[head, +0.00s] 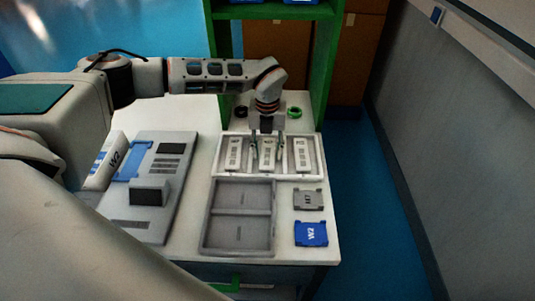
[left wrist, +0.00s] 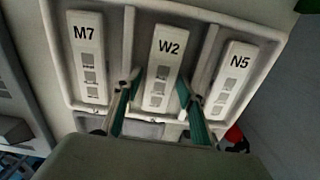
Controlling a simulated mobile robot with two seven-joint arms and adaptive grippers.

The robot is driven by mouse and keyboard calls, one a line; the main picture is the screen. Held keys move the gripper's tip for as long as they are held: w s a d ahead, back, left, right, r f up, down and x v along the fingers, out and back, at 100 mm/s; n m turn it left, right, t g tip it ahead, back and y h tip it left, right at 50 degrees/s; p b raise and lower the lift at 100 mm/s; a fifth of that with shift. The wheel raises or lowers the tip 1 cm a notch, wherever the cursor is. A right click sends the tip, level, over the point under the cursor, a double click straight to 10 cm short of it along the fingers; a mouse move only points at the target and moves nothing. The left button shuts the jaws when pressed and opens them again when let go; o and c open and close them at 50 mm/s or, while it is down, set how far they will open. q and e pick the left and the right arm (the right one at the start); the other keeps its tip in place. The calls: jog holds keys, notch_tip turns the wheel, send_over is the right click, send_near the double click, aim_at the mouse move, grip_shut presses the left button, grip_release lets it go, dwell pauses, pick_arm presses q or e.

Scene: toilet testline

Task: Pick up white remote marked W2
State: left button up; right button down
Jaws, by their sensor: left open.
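The white remote marked W2 (left wrist: 162,68) lies in the middle compartment of a white tray, between remotes marked M7 (left wrist: 88,62) and N5 (left wrist: 232,76). In the head view the W2 remote (head: 268,156) is partly behind my left gripper. My left gripper (head: 267,156) points down over the tray (head: 272,175) with its fingers apart. In the left wrist view its two green-padded fingers (left wrist: 158,92) stand on either side of the W2 remote's lower part. I cannot tell whether they touch it. My right gripper is not in view.
A grey two-compartment tray (head: 238,213) lies in front of the white tray. A grey piece (head: 308,199) and a blue piece marked W2 (head: 311,233) lie to its right. A grey test panel (head: 160,195) stands to the left. Green shelf posts (head: 322,65) rise behind the table.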

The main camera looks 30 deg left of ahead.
pick_arm(q)
jog(key=c, duration=0.9)
jog(key=shift+r, duration=0.1)
